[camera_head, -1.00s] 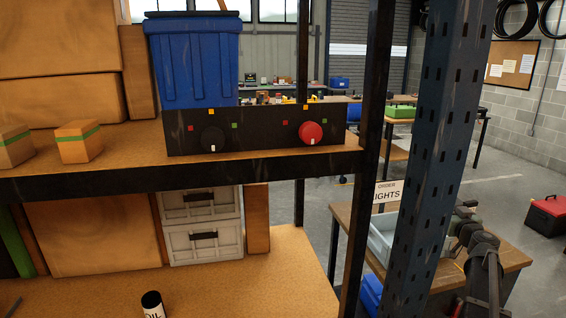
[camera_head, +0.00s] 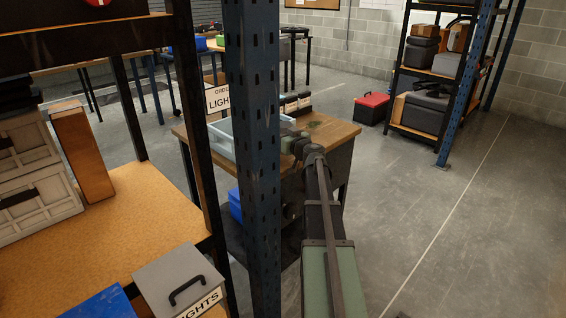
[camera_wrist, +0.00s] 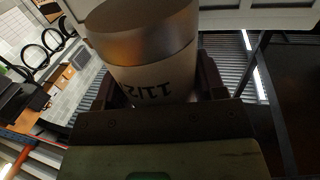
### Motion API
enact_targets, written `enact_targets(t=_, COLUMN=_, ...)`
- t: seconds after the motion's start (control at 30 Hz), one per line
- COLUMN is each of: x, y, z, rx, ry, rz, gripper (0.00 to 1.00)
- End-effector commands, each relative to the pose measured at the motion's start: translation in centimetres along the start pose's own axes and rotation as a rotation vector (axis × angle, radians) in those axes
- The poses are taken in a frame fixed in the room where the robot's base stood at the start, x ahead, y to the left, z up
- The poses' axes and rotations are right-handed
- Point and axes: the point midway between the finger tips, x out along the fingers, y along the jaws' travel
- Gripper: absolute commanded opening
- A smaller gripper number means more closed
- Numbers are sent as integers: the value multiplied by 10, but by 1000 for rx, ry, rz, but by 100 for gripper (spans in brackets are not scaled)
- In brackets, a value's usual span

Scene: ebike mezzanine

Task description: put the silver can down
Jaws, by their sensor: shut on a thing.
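The silver can (camera_wrist: 142,32) fills the upper middle of the wrist view, with a shiny metal band above a pale label carrying upside-down dark characters. My gripper (camera_wrist: 157,92) is shut on it, with dark jaws at either side of the label. In the head view my arm reaches out beside the blue upright post, over or near a wooden-topped bench (camera_head: 335,131). My gripper and the can cannot be made out there; the post covers part of that area. I cannot tell how high the can is above any surface.
A blue perforated post (camera_head: 254,150) stands close left of my arm. A light blue bin (camera_head: 220,142) and a lights sign (camera_head: 218,99) are at the bench's left. A grey handled box (camera_head: 165,270) is near the front left. A red toolbox (camera_head: 371,108) sits on otherwise open floor.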

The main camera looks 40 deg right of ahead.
Motion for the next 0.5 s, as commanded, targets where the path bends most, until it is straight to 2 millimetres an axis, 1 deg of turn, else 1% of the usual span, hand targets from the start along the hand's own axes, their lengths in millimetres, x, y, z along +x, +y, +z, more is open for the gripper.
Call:
enact_targets(t=0.1, x=0, y=0, z=2, rx=0, ry=0, rz=0, gripper=31)
enact_targets(t=0.13, x=0, y=0, z=5, rx=0, ry=0, rz=0, gripper=31)
enact_targets(t=0.3, x=0, y=0, z=40, rx=0, ry=0, rz=0, gripper=31)
enact_targets(t=0.33, x=0, y=0, z=43, rx=0, ry=0, rz=0, gripper=31)
enact_targets(t=0.5, x=0, y=0, z=37, rx=0, ry=0, rz=0, gripper=31)
